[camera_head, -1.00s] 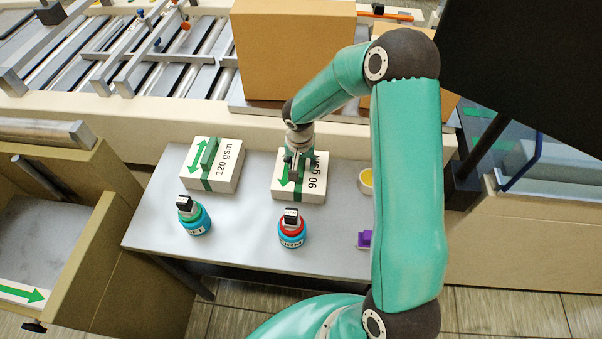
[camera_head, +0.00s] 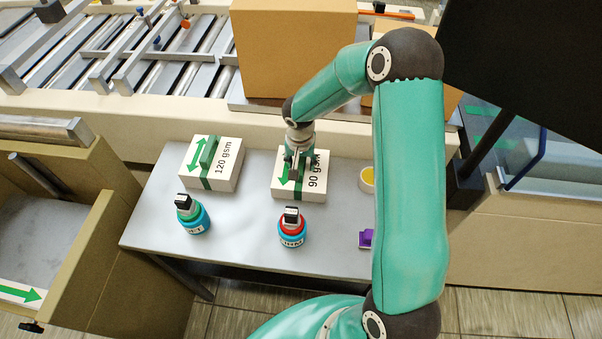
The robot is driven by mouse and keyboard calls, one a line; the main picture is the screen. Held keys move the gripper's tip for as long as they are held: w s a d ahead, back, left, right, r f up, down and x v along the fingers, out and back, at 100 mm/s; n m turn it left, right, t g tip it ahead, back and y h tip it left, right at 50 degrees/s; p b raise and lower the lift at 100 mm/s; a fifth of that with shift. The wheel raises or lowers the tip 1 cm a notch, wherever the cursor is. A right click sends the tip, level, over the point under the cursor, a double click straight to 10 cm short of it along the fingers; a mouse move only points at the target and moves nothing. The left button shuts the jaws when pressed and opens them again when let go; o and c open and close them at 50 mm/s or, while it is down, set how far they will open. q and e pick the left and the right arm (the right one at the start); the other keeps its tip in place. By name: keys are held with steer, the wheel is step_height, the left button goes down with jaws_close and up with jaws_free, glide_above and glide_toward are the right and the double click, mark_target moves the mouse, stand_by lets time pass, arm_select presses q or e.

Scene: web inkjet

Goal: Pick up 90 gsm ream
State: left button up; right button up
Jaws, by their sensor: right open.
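The 90 gsm ream (camera_head: 311,187) is a white block with a green band, a green arrow and a "90 gsm" label. My right gripper (camera_head: 298,176) points down over the ream's top, at the green band. Its fingers are open around or just above the raised green handle there; the gripper covers most of that handle, so I cannot tell whether they touch. My left gripper is not in view.
The 120 gsm ream (camera_head: 223,172) lies to the left. Two blue bottles (camera_head: 193,219) (camera_head: 291,232) stand at the front. A yellow-filled cup (camera_head: 367,179) and a purple item (camera_head: 366,239) are partly behind my right arm. A cardboard box (camera_head: 292,45) stands behind the table.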

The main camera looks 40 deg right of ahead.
stand_by(0.4)
jaws_close()
